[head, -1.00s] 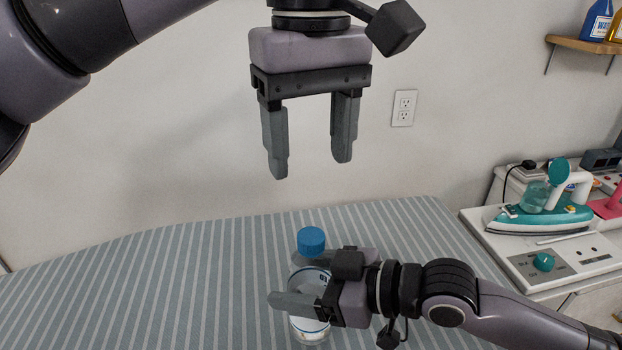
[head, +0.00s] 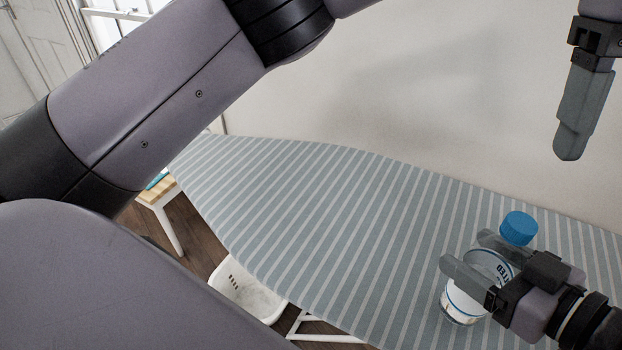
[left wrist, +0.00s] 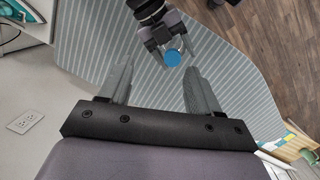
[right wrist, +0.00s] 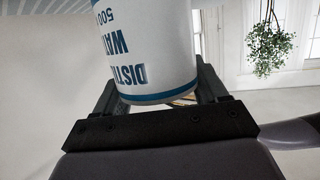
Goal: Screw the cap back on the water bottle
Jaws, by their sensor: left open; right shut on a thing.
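The white water bottle (head: 462,303) stands upright on the striped ironing board (head: 330,220), its label partly hidden by my fingers. The blue cap (head: 519,228) is at the bottle's top; I cannot tell how tightly it sits. My right gripper (head: 465,250) is shut around the bottle's body. The bottle also fills the right wrist view (right wrist: 150,50) between its fingers. My left gripper (head: 583,110) is open and empty above the bottle, cut off by the head view's right edge. In the left wrist view the cap (left wrist: 172,57) shows below, between its fingers (left wrist: 158,68).
The board's left and middle are clear. A white basket (head: 240,290) sits on the wooden floor beneath its near edge. A small wooden-topped stool (head: 158,192) stands past the left end. The wall is behind the board.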

